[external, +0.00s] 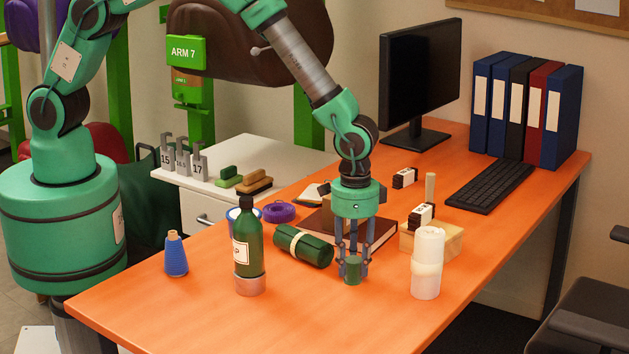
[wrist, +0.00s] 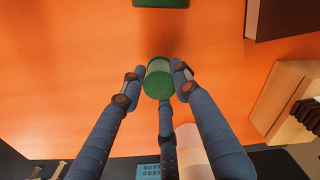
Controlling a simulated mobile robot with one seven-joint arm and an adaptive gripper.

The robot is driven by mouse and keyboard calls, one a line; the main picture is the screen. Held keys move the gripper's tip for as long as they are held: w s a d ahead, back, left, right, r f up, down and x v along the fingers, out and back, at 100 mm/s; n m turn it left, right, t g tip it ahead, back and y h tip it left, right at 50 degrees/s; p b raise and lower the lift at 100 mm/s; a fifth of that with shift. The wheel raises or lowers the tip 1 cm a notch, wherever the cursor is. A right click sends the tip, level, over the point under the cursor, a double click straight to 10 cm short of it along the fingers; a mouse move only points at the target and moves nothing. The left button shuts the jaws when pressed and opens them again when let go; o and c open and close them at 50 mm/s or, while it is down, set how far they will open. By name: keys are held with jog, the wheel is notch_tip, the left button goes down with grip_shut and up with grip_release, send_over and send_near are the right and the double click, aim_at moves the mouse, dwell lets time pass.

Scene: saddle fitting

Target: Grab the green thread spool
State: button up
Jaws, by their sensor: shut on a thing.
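The green thread spool (external: 353,271) is a small upright cylinder above the orange desk, right of centre in the external view. In the wrist view the spool (wrist: 158,86) shows a green end and a paler grey-green side. My gripper (external: 352,264) points straight down with its fingers closed around the spool. In the wrist view my gripper (wrist: 158,78) has two blue-grey fingers at the spool's sides and a third below it. I cannot tell whether the spool's base touches the desk.
A green roll (external: 303,247) with a pale band lies just left of the spool. A white cylinder (external: 427,262) stands close on the right. A brown book (external: 378,232) and a wooden block (external: 447,240) lie behind. A green bottle (external: 248,242) and blue thread cone (external: 176,256) stand left.

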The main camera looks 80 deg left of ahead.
aim_at(353, 260)
jog(key=shift+r, duration=0.1)
jog(key=shift+r+p, duration=1.05)
jog(key=shift+r, duration=3.9)
